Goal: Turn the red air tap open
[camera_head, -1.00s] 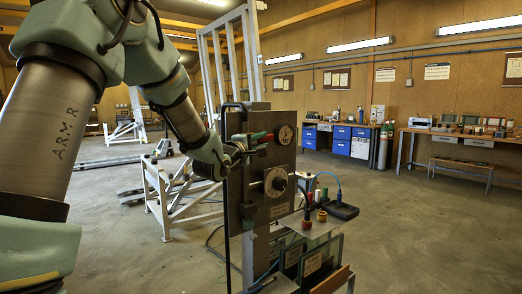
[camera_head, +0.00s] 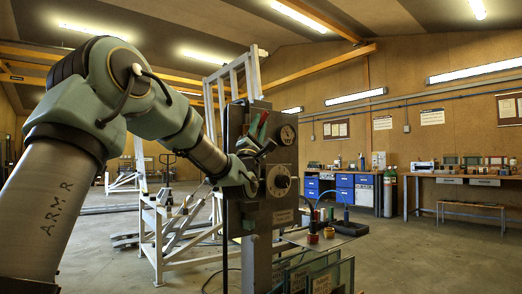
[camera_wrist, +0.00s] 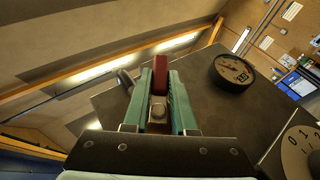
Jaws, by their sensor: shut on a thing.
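The red air tap's lever (camera_wrist: 160,66) stands between my gripper's two green fingers (camera_wrist: 159,82) in the wrist view, and its red end sticks out past them. My gripper is shut on it. In the head view the red lever (camera_head: 264,117) shows at my gripper (camera_head: 258,127), tilted steeply upward in front of the dark panel (camera_head: 284,216). The tap's pivot is partly hidden by the fingers.
A round gauge (camera_head: 288,135) sits on the panel's upper right, and a numbered dial (camera_head: 279,181) lies below it. Glass panes (camera_head: 322,277) stand below the panel. A white frame (camera_head: 160,225) stands behind it.

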